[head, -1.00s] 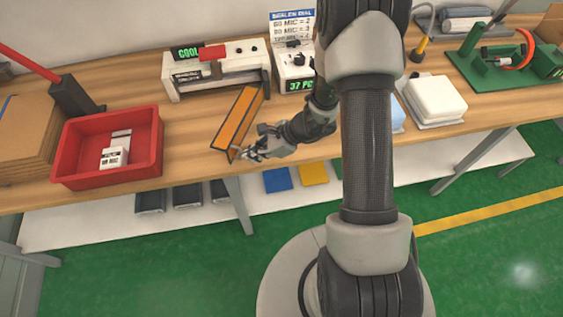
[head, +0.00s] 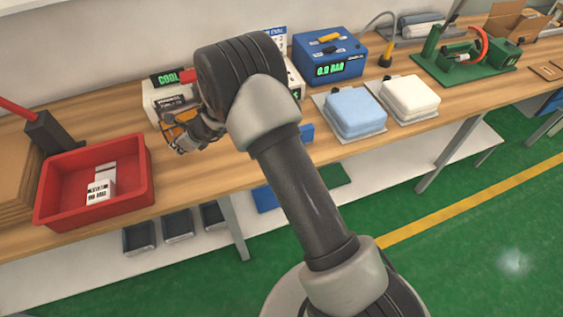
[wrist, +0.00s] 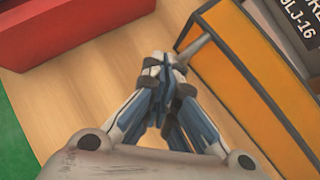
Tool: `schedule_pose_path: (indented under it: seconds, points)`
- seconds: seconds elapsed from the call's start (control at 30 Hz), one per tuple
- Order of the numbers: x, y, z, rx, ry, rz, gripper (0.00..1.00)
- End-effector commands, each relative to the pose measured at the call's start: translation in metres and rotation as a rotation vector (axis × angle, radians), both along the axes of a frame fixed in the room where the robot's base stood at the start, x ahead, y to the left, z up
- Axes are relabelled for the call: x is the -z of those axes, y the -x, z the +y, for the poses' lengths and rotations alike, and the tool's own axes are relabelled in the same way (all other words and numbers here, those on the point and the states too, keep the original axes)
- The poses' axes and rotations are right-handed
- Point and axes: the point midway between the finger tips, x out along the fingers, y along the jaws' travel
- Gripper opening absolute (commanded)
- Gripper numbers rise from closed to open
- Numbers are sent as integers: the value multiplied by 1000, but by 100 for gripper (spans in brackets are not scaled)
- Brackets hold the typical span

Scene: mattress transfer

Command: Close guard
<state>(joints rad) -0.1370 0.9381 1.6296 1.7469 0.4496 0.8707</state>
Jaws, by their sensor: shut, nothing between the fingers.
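The guard is an orange panel with a dark frame. In the wrist view the guard (wrist: 235,75) stands at the right, close along the front of the machine with the dark label (wrist: 298,22). A grey pointed tab (wrist: 194,47) sticks out from its left end. My gripper (wrist: 168,62) is shut and empty beside that tab; whether they touch I cannot tell. In the head view my gripper (head: 186,140) is in front of the white sealer (head: 154,100). My arm and gripper hide most of the guard and sealer there.
A red bin (head: 140,185) with small white boxes stands to the left. A blue device (head: 350,55) and pads on trays, blue (head: 355,112) and white (head: 408,98), are to the right. Bare wooden table (head: 215,170) lies in front of my gripper.

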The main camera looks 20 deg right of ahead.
Motion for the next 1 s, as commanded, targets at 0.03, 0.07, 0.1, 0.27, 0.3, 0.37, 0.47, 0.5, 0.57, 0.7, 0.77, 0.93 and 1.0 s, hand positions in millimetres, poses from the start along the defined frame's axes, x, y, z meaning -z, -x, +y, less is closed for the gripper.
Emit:
schedule_pose_path:
  seconds: [0.03, 0.07, 0.1, 0.27, 0.3, 0.37, 0.47, 0.5, 0.57, 0.7, 0.77, 0.93, 1.0]
  points:
    - [1, -8, 4, 28, 1, 0, 0]
    - [1, -13, 5, 44, 1, -1, 0]
    - [1, -18, 6, 66, 1, -1, 0]
    - [1, -34, 10, 129, 1, 1, 0]
    - [1, -38, 10, 139, 1, 0, 0]
    - [0, -41, 11, 151, 0, 0, 0]
    - [1, -45, 12, 165, 1, 0, 0]
    - [1, -46, 12, 169, 1, 1, 0]
    - [1, -46, 12, 171, 1, 0, 0]
    - [1, -46, 12, 173, 2, 1, 0]
    - [1, -46, 12, 173, 2, 1, 0]
    - [1, -46, 12, 173, 2, 1, 0]
    - [1, -46, 12, 173, 1, 0, 0]
